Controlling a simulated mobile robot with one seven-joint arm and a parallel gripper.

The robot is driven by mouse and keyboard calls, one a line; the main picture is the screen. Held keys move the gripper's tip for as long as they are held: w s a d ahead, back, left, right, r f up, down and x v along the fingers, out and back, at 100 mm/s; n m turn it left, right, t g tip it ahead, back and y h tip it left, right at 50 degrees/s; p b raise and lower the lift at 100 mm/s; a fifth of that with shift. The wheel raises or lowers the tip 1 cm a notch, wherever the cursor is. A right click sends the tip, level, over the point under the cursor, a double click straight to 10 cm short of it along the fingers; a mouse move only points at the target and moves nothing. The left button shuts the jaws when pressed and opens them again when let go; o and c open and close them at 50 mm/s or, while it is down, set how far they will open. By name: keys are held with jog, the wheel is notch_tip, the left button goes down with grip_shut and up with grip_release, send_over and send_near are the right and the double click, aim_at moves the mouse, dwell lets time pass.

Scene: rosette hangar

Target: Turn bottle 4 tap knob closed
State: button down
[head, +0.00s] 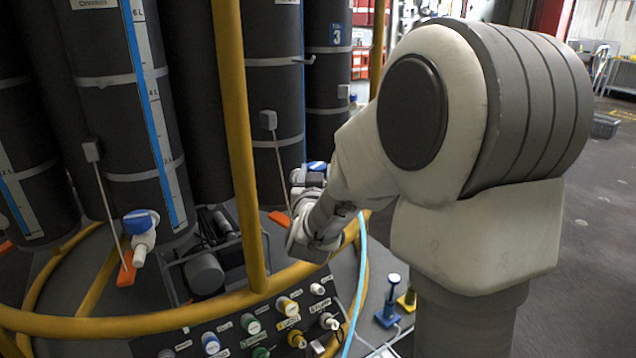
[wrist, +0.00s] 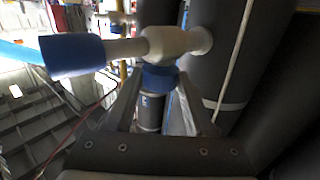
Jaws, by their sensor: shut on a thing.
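In the wrist view, a white tap body (wrist: 168,44) sticks out from a dark bottle (wrist: 215,70), with a blue sleeve (wrist: 70,54) on its outer end at the left. A blue knob (wrist: 159,78) sits under the tap body. My gripper (wrist: 158,85) is shut on this knob, one finger on each side. In the head view my forearm and wrist reach among the bottles, and a blue part of a tap (head: 317,166) shows just beyond my wrist. The fingers are mostly hidden there. I cannot read this bottle's number.
A yellow rail (head: 240,140) stands left of my arm and curves along the front. Another bottle's tap with a blue knob (head: 140,222) is at the left. A panel of coloured valves (head: 250,325) lies below. Open floor (head: 600,220) is at the right.

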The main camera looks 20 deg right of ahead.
jog(key=shift+a+r+m+g+h+b, duration=0.1)
jog(key=shift+m+g+h+b, duration=0.55)
jog(key=shift+h, duration=0.25)
jog(key=shift+c, duration=1.3)
grip_release()
jog(key=shift+s, duration=0.1)
